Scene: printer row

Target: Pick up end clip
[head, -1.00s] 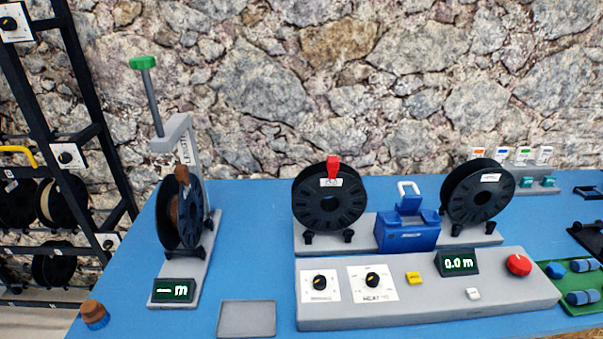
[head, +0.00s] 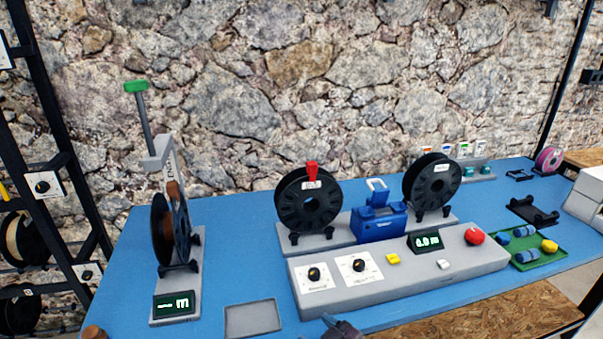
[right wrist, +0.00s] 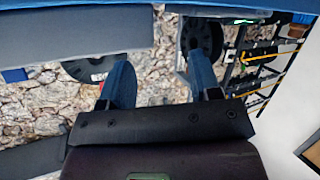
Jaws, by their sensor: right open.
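A red clip (head: 311,172) sits upright on the top rim of the left black spool (head: 305,212) behind the grey console. Small teal clips (head: 484,169) sit on a grey rack at the back right. I cannot tell for certain which is the end clip. My right gripper (head: 340,328) just enters at the bottom edge of the head view, in front of the console and well away from both. In the right wrist view its two blue fingers (right wrist: 162,78) stand apart with nothing between them. My left gripper is out of view.
The grey console (head: 400,268) and blue splicer box (head: 379,226) stand mid-table. A winding stand (head: 190,285) with a tall green-topped lever is at left. A grey tray (head: 252,319) lies near the front. A green tray (head: 553,255) holds blue and yellow pieces at right.

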